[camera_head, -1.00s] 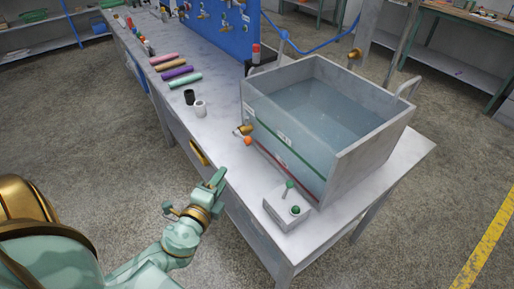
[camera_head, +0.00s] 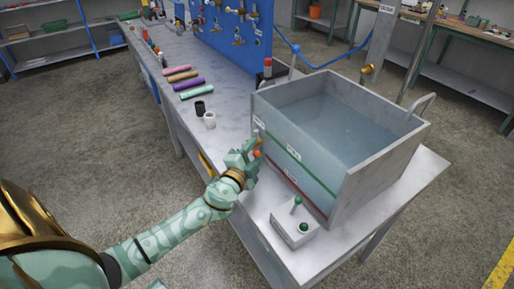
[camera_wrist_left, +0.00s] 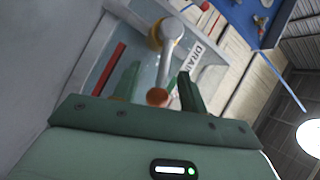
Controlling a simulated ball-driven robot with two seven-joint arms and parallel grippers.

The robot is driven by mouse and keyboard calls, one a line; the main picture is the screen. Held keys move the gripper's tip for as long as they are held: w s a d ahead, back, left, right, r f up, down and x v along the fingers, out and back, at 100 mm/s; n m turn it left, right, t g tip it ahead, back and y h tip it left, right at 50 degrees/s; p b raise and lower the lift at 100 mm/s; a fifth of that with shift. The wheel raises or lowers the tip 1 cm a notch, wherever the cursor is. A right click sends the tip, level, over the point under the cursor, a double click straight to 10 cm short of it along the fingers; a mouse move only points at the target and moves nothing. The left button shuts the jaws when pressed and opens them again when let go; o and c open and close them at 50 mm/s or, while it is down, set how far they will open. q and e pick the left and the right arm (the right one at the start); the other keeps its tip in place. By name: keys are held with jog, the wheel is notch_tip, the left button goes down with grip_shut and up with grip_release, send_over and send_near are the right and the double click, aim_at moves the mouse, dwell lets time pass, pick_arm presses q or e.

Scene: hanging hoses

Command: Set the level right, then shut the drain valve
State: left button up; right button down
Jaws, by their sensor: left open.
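The water tank (camera_head: 385,165) stands on the bench, with a green line (camera_head: 290,152) above a red line on its clear front wall. Water (camera_head: 350,120) stands in it; I cannot tell its exact height against the green line. The drain valve shows in the left wrist view as a pale pipe with a brass collar (camera_wrist_left: 165,35) and an orange knob (camera_wrist_left: 157,97), beside a DRAIN label (camera_wrist_left: 193,57). My left gripper (camera_head: 250,150) is open at the valve, its fingers (camera_wrist_left: 157,90) on either side of the knob. Contact is unclear. My right gripper is out of view.
Black and white cups (camera_head: 205,114) and coloured rolls (camera_head: 187,82) lie farther left. A blue pegboard (camera_head: 235,30) stands behind.

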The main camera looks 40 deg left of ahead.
pick_arm(q)
jog(key=shift+w+a, duration=0.15)
jog(key=shift+w, duration=0.75)
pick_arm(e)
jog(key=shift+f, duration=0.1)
